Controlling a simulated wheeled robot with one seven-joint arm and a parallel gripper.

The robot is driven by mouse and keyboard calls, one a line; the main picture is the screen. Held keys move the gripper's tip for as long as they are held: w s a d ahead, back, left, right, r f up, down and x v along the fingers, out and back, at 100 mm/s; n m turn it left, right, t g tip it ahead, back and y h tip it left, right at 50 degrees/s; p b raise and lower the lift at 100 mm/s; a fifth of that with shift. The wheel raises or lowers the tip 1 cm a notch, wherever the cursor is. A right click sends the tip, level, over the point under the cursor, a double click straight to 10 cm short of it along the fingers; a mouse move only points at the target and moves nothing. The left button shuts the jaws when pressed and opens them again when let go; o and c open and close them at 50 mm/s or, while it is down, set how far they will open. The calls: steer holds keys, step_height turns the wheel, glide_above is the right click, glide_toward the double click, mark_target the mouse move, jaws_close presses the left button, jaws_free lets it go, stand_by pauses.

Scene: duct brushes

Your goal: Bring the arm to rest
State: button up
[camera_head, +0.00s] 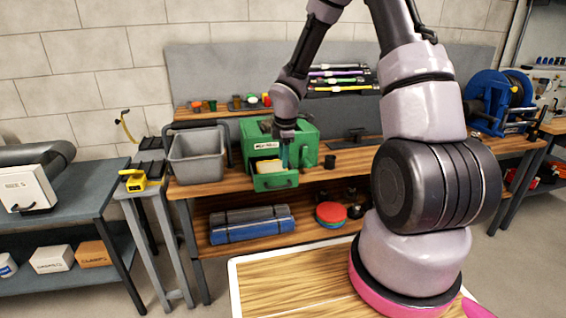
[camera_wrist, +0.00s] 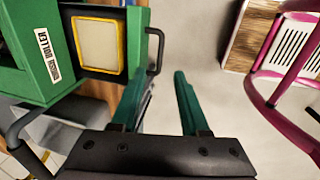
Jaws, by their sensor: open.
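My arm reaches over the wooden workbench (camera_head: 345,160), and my gripper (camera_head: 285,163) hangs fingers down at the front of a green box (camera_head: 309,150). The gripper also shows in the wrist view (camera_wrist: 160,78), with its two green fingers apart and nothing between them. The box's drawer (camera_head: 275,182) is pulled out, and a yellow-rimmed pale block (camera_wrist: 98,46) lies in it. In the wrist view the fingers are beside the dark drawer handle (camera_wrist: 157,50), with floor showing behind them. I cannot tell whether they touch the handle.
A grey bin (camera_head: 197,155) stands left of the green box. Colored brushes (camera_head: 337,80) lie on a rack behind. A blue machine (camera_head: 498,95) is at the right. Rolled mats (camera_head: 250,225) and a red disc (camera_head: 331,214) lie on the lower shelf. A yellow device (camera_head: 134,181) sits on a side stand.

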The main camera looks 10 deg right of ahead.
steer(key=s+d+r+m+t, duration=0.1)
steer(key=s+d+r+m, duration=0.2)
steer(key=r, duration=0.5)
steer(key=s+d+r+m+h, duration=0.1)
steer(key=s+r+m, duration=0.2)
steer(key=r+m, duration=0.3)
steer(key=s+d+r+m+t, duration=0.1)
steer(key=s+d+r+m, duration=0.15)
steer(key=r, duration=0.65)
steer(key=s+a+r+m+t+y, duration=0.1)
steer(key=s+r+m, duration=0.4)
steer(key=s, duration=0.3)
steer(key=s+a+r+m+t+y, duration=0.1)
steer(key=s+r+m+t+y, duration=0.1)
steer(key=s+r+m, duration=0.4)
steer(key=s, duration=0.3)
steer(key=shift+s, duration=0.3)
